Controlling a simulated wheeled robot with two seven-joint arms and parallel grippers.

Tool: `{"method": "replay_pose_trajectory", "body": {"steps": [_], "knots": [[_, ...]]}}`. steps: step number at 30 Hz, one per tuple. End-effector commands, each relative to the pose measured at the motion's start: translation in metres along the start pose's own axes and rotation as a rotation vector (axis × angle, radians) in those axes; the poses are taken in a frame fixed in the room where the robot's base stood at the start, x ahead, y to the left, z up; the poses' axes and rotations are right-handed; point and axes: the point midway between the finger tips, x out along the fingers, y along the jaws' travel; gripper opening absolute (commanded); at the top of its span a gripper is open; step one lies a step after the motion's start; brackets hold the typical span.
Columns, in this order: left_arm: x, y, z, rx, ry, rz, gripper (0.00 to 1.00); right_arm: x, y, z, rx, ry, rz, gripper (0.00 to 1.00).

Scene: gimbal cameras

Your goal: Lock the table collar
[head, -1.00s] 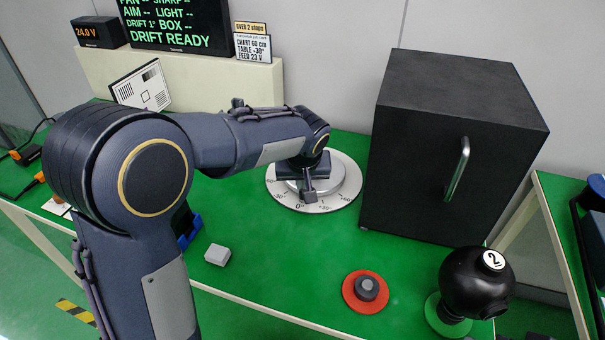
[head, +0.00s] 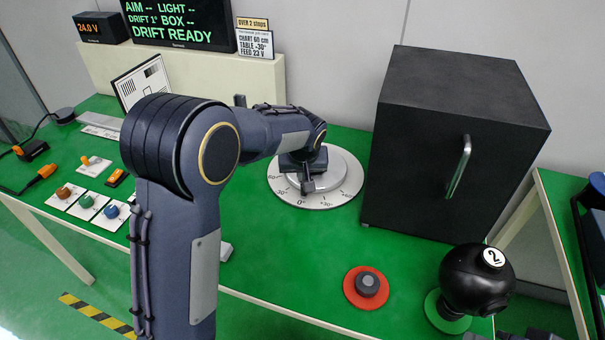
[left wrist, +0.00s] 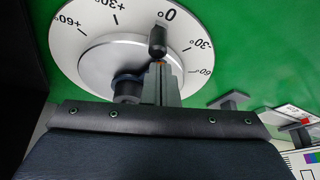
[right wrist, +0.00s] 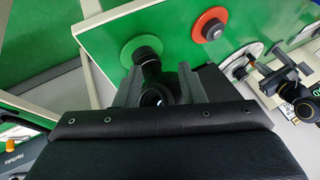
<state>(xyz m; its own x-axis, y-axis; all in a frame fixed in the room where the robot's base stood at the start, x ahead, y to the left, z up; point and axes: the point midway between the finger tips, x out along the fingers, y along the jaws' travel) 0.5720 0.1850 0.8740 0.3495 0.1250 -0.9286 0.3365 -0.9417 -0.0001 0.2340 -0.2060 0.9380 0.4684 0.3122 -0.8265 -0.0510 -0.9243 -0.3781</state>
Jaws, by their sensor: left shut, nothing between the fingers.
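The round table (head: 338,170) is a grey disc on a white scale plate (head: 338,200) marked in degrees; both also show in the left wrist view, the disc (left wrist: 98,65) and the plate (left wrist: 75,30). My left gripper (head: 308,182) is over the disc's front left, near the 0 mark. In the left wrist view its fingers (left wrist: 160,72) are shut and empty, just behind a dark rounded knob (left wrist: 157,40). I cannot tell whether they touch it. A dark round part (left wrist: 127,88) beside the fingers is partly hidden. Which part is the collar is unclear. My right gripper (right wrist: 158,80) is open.
A black box (head: 450,140) with a handle stands right of the table. A red-based knob (head: 366,287) and a black ball marked 2 (head: 477,280) are at the front right. Coloured knobs (head: 87,201) are at the left. The screen (head: 180,22) reads DRIFT READY.

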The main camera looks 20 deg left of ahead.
Motion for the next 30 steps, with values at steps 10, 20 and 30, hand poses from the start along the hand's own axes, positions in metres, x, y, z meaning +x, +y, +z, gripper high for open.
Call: {"method": "replay_pose_trajectory", "body": {"steps": [10,20,30], "knots": [[0.001,-0.006,-0.003,0.055,0.001,0.023,0.0,0.0,0.0,0.0,0.0,0.0,0.0,0.36],[0.002,-0.012,-0.005,0.106,0.0,0.043,0.0,0.0,0.0,0.0,0.0,0.0,0.0,0.36],[0.005,-0.026,-0.014,0.231,0.0,0.096,0.0,-0.001,-0.001,-0.001,0.0,0.0,0.0,0.36]]}}
